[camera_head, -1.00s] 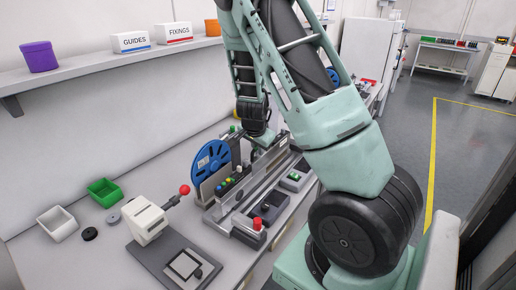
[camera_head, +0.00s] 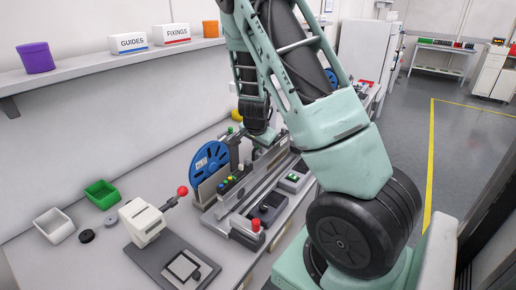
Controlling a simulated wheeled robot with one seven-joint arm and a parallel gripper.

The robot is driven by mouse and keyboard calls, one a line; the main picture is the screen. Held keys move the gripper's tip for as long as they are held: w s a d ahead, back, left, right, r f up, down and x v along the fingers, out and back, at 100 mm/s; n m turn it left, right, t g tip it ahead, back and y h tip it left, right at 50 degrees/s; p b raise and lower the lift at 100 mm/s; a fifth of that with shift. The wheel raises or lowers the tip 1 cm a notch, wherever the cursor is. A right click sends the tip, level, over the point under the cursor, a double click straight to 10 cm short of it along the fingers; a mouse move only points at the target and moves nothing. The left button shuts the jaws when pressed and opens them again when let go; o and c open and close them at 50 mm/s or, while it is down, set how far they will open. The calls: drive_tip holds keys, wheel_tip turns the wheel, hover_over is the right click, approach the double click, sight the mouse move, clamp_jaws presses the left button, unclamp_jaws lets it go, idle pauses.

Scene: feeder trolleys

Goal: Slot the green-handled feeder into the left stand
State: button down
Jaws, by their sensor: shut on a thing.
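The feeder with a blue reel (camera_head: 208,164) stands upright at the left side of the bench machine. A small green spot shows just above the reel, but I cannot clearly make out the handle. My gripper (camera_head: 240,144) is at the top right of the reel, small and partly hidden by my own wrist. It is shut on the feeder, though its fingertips are hard to see. The stand (camera_head: 221,207) is a long grey railed unit below and beside the reel. Whether the feeder's base sits in a slot is hidden.
A red-knobbed press (camera_head: 142,220), a green bin (camera_head: 102,193) and a white bin (camera_head: 55,226) stand left on the bench. A red-button control box (camera_head: 252,230) is at the machine's near end. Another blue reel (camera_head: 331,77) is farther back. A shelf (camera_head: 150,58) runs above.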

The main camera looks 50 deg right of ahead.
drive_tip(key=shift+w+d, duration=0.1)
drive_tip(key=shift+d, duration=0.55)
drive_tip(key=shift+r, duration=0.1)
drive_tip(key=c, duration=1.4)
unclamp_jaws()
drive_tip(key=shift+a, duration=0.1)
drive_tip(key=p+v, duration=0.4)
drive_tip(key=v, duration=1.3)
drive_tip(key=shift+r+p, duration=0.2)
drive_tip(key=shift+p, duration=0.15)
